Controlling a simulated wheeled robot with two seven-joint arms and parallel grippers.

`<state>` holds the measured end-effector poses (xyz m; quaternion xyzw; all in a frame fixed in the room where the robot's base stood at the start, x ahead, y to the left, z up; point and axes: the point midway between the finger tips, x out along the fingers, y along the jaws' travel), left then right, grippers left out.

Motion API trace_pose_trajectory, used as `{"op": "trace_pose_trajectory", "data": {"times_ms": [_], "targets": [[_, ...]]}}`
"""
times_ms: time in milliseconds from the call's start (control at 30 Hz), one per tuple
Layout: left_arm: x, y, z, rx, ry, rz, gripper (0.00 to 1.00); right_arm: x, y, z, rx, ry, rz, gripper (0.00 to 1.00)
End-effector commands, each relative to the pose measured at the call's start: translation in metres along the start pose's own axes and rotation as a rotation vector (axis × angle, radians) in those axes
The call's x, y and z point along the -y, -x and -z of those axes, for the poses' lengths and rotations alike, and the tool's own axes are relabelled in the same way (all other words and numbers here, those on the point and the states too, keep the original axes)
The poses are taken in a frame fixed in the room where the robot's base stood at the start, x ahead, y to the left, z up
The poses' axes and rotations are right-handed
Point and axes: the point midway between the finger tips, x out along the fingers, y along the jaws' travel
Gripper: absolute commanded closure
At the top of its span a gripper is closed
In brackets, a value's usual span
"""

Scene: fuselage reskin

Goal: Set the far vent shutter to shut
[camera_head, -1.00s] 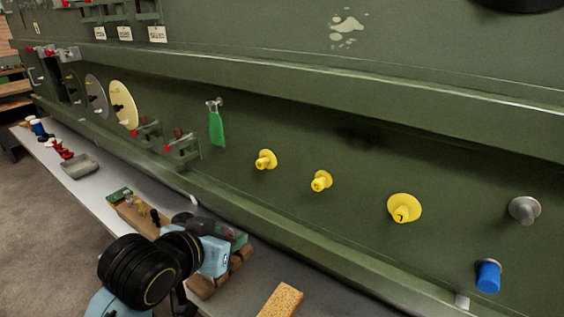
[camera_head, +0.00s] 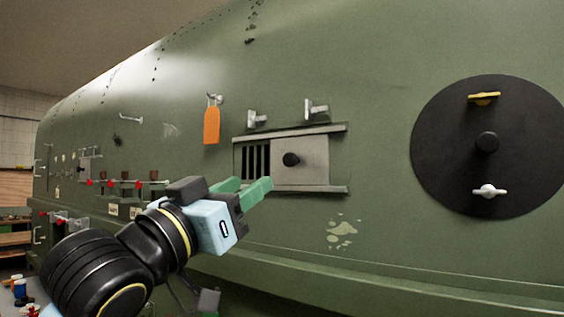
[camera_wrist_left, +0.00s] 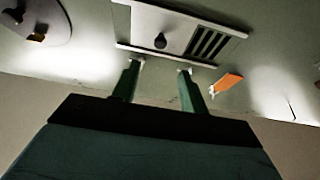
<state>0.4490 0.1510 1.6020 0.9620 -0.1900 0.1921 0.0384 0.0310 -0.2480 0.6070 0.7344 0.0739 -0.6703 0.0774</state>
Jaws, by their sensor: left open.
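A vent (camera_head: 258,160) with dark slats is set in the green fuselage wall. Its grey shutter plate (camera_head: 312,158) with a black knob (camera_head: 291,159) sits to the right between two rails, leaving the slats on the left uncovered. A smaller, similar vent panel (camera_head: 84,166) shows farther off at the left; its setting is too small to tell. My left gripper (camera_head: 246,186) is open, with green fingers just below and left of the nearer vent. In the left wrist view, its empty fingers (camera_wrist_left: 158,68) point toward that vent's rail, and the knob (camera_wrist_left: 160,40) lies beyond them.
An orange tag (camera_head: 211,125) hangs left of the nearer vent. Two grey latches (camera_head: 316,108) stand above it. A large black disc (camera_head: 487,145) with handles is at the right. Red-tipped fittings (camera_head: 120,182) line the wall at the left. The wall between vent and disc is clear.

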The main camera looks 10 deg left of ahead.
Motion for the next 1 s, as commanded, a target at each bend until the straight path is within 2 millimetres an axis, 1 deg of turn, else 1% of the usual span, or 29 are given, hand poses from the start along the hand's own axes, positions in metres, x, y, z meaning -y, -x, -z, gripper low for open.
{"op": "trace_pose_trajectory", "data": {"times_ms": [33,300,400,500,700,933,967,1000], "targets": [[0.0,-0.012,0.002,0.003,0.002,0.0,0.56,0.0,0.006,0.001,0.0,0.0,0.0,0.64],[0.0,-0.07,0.002,0.004,0.0,0.001,0.56,0.0,0.025,0.002,0.0,0.001,0.0,0.64],[0.0,-0.086,0.002,0.002,-0.001,0.001,0.56,0.0,0.03,0.003,-0.001,0.001,0.0,0.64],[0.0,-0.098,0.001,0.002,-0.001,0.001,0.56,-0.001,0.034,0.003,-0.001,0.001,0.0,0.64],[0.0,-0.108,0.0,0.001,-0.001,0.001,0.56,-0.001,0.036,0.004,-0.001,0.001,0.0,0.64],[0.0,-0.108,-0.001,0.001,-0.001,0.001,0.56,-0.002,0.036,0.003,-0.001,0.001,-0.001,0.64],[0.0,-0.108,-0.001,0.001,-0.001,0.001,0.58,-0.002,0.036,0.003,-0.001,0.001,-0.001,0.64],[0.0,-0.108,-0.001,0.001,-0.001,0.001,0.63,-0.002,0.036,0.003,-0.001,0.001,-0.002,0.64]]}}
